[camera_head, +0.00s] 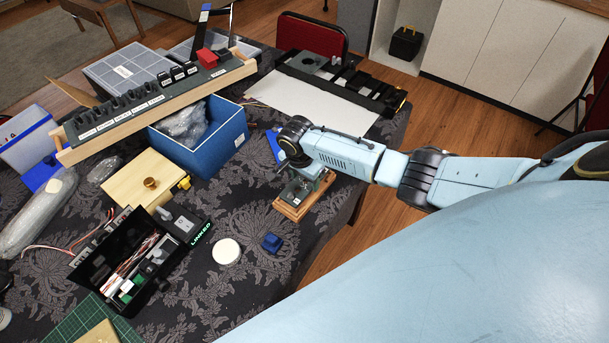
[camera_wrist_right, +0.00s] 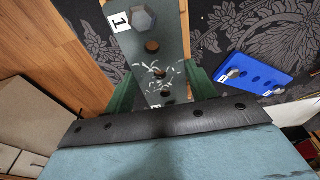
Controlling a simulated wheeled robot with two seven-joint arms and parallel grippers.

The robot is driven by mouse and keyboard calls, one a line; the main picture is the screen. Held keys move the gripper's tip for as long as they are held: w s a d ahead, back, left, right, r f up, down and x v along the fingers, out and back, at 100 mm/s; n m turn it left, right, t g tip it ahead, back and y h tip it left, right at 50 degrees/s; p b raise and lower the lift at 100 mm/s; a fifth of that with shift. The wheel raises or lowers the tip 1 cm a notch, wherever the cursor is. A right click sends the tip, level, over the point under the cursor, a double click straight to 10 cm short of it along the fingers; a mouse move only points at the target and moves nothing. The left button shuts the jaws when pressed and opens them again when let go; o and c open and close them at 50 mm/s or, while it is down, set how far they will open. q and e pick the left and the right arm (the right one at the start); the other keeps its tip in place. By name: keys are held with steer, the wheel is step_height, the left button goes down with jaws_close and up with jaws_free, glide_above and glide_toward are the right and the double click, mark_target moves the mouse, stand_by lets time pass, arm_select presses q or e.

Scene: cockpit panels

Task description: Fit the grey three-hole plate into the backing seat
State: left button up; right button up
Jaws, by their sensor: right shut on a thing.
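My right gripper (camera_head: 306,178) is low over the table's right side, above a small wooden base (camera_head: 290,208) with a grey piece on it. In the right wrist view its two green fingers (camera_wrist_right: 162,90) are shut on the grey plate (camera_wrist_right: 137,48). The plate shows round holes, with pale scratch-like marks around the middle. A hex bolt head and a white tag marked "1" show at its far end. The near end is hidden by my gripper. I cannot tell whether the plate touches the base or which part is the backing seat. My left gripper is not in view.
A blue plate with holes (camera_wrist_right: 262,76) lies beside the gripper. A white sheet (camera_head: 310,102) lies behind. The table edge is close on the right.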

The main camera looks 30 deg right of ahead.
mark_target(300, 187)
steer(key=shift+f+b, duration=0.7)
steer(key=shift+f, duration=0.4)
steer(key=o, duration=1.1)
steer(key=r+p, duration=0.1)
steer(key=r, duration=0.3)
steer(key=a+r+p, duration=0.1)
steer(key=r, duration=0.4)
steer(key=a+r+p, duration=0.1)
steer(key=r, duration=0.3)
steer(key=shift+s+r, duration=0.15)
steer(key=shift+s, duration=0.2)
